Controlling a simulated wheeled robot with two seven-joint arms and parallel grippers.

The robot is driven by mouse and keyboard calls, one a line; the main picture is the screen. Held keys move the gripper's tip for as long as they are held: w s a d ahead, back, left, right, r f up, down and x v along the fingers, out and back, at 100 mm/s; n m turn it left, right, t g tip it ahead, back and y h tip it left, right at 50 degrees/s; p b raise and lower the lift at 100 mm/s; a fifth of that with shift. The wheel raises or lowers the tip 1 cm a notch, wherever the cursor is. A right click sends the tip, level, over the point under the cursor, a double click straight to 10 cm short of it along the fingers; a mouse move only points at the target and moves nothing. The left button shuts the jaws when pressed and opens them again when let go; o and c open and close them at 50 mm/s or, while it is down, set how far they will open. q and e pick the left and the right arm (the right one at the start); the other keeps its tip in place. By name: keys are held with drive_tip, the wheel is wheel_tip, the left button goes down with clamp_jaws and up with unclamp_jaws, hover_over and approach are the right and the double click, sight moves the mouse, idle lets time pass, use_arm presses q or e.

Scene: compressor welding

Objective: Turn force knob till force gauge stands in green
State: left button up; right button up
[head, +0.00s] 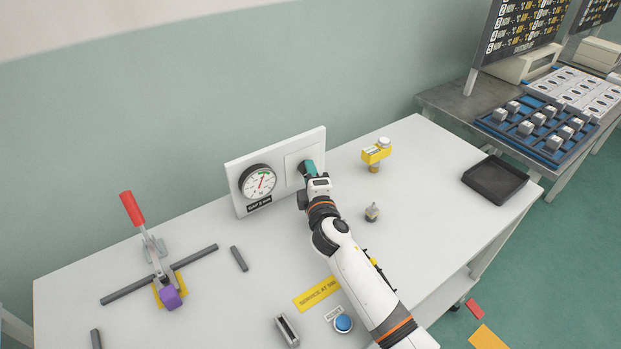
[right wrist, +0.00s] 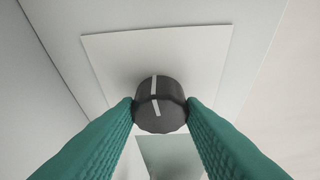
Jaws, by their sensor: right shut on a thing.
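The force gauge (head: 259,181) is a round white dial with a black rim on an upright white panel. Its red needle points up and slightly right, near a small green band at the top. The picture is too small to tell whether the tip is inside the green. The force knob (right wrist: 158,104) is dark grey with a white line that runs nearly upright, tilted slightly. My right gripper (right wrist: 161,112) is shut on the knob, with one teal finger on each side. In the head view the gripper (head: 307,167) hides most of the knob. My left gripper is out of view.
A toggle clamp with a red handle (head: 132,208) stands at the left. A yellow fixture (head: 376,154), a small metal part (head: 372,211) and a black tray (head: 495,180) are to the right. A blue button (head: 343,323) lies near my arm.

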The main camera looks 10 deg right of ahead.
drive_tip(key=shift+f, duration=0.1)
drive_tip(key=o, duration=1)
drive_tip(key=s, duration=1.2)
drive_tip(key=shift+r, duration=0.2)
